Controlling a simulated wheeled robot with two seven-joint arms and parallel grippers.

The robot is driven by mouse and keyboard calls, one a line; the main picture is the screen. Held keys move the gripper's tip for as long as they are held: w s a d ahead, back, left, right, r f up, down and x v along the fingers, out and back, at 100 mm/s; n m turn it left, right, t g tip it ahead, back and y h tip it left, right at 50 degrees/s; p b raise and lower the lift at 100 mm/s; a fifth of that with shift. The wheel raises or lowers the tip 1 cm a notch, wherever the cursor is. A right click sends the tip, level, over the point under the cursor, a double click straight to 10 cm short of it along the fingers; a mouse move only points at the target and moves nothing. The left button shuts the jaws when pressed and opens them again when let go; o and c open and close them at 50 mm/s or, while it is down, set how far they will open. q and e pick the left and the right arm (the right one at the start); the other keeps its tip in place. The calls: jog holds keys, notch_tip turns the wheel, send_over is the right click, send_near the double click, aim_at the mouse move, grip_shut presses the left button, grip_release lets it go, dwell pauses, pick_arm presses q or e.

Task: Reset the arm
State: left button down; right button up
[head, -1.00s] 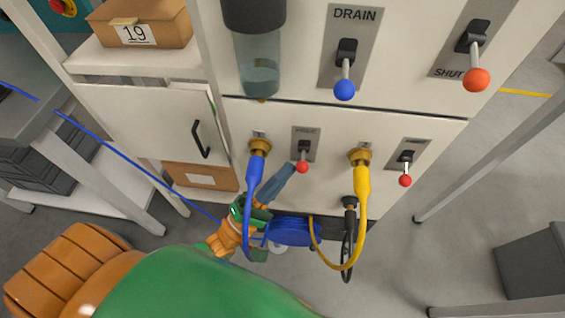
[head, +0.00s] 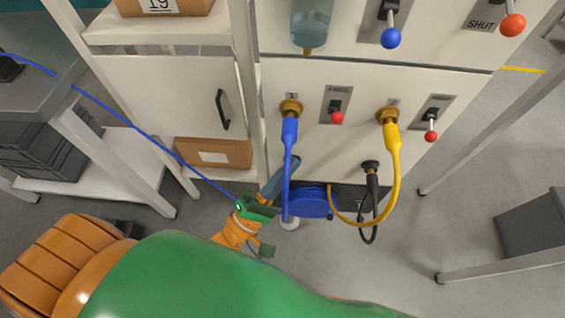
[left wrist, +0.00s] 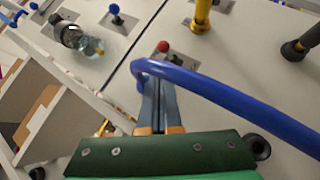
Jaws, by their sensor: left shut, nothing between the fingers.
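My left gripper (head: 292,163) is low in front of the white panel (head: 340,85), below the blue plug (head: 289,130). It is shut and holds nothing. In the head view, the blue hose from that plug hangs down across the fingers. The left wrist view shows the closed fingers (left wrist: 160,88) with the blue hose (left wrist: 225,92) curving across close to the tips; I cannot tell whether they touch. A red-knobbed lever (head: 337,117) is above and right of the fingers, apart from them. My right gripper is not in view.
A blue cable reel (head: 308,203) is beside the gripper, below the panel. A yellow hose (head: 394,165) and a black plug (head: 371,175) hang to its right. A blue cable (head: 128,124) runs left to a grey table. Open floor lies lower right.

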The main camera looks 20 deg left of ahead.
pick_arm(q)
jog(key=s+a+f+m+g+y+p, duration=0.1)
jog(key=s+a+f+m+g+y, duration=0.2)
jog(key=f, duration=0.7)
jog(key=s+a+f+m+g+y, duration=0.1)
jog(key=f+m+g+y, duration=0.1)
jog(key=f+m+g, duration=0.5)
jog(key=s+a+f+m+g+y+p, duration=0.1)
jog(key=s+a+f+m+g+y, duration=0.15)
jog(key=f, duration=0.95)
jog(key=s+a+f+m+g+y, duration=0.1)
jog(key=s+f+m+g, duration=0.2)
jog(key=s, duration=0.6)
jog(key=s+a+f+m+g+y, duration=0.2)
jog(key=s+f+m+g, duration=0.2)
jog(key=s, duration=0.5)
jog(key=shift+s+a+f+g+p, duration=0.25)
jog(key=shift+f+g+p, duration=0.25)
jog(key=shift+f, duration=0.4)
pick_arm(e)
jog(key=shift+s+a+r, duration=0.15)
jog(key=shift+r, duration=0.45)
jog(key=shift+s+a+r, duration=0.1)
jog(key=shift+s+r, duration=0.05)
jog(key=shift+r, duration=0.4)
